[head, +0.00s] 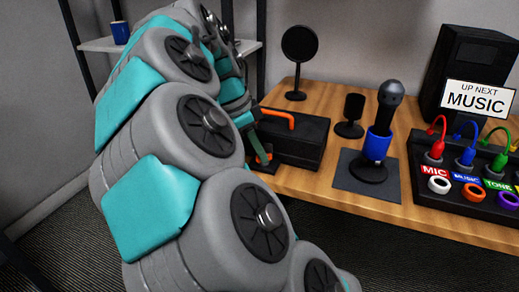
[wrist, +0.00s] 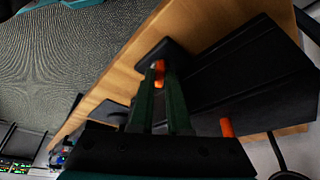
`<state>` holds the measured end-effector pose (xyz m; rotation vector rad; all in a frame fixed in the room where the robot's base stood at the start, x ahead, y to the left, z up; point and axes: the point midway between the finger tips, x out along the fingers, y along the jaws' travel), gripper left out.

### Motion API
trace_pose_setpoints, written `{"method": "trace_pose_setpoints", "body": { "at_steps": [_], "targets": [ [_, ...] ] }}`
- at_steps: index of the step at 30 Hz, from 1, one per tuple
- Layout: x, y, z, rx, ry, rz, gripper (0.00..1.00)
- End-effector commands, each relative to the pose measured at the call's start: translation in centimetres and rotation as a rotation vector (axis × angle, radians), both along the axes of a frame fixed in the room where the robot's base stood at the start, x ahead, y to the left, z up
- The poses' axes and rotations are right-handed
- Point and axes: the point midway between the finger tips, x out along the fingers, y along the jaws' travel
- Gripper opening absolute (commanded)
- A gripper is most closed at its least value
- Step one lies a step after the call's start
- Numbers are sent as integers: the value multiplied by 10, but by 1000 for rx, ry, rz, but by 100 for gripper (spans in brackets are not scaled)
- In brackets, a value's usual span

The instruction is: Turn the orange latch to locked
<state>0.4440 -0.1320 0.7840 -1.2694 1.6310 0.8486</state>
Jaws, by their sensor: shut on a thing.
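The orange latch (wrist: 158,72) stands on a small dark base (wrist: 172,50) at the table edge, beside the black box. My gripper (wrist: 160,80) is shut on the latch, with one green finger on each side of it. In the head view my gripper (head: 258,150) is partly hidden by my arm, and only a bit of the orange latch (head: 270,156) shows. The fingers cover much of the latch, so I cannot tell whether it is at locked.
The black box (head: 300,148) with an orange bar (head: 285,114) on top stands right next to my gripper. A microphone (head: 387,105) with a blue ring (head: 377,145), a cable panel (head: 455,195) and a MUSIC sign (head: 476,98) stand to the right. Bare wooden table (head: 310,186) lies in front.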

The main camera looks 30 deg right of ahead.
Motion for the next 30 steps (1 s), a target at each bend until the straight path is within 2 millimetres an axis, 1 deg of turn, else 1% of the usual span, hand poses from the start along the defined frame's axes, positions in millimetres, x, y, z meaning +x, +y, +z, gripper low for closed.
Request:
{"method": "trace_pose_setpoints", "body": {
  "at_steps": [8,13,20,30],
  "targets": [
    [0,0,-1,0,-1,26,0],
    [-2,1,-2,3,0,100,0],
    [-3,2,-1,0,-4,283,0],
    [-7,1,-1,1,-2,595,0]
  ]
}}
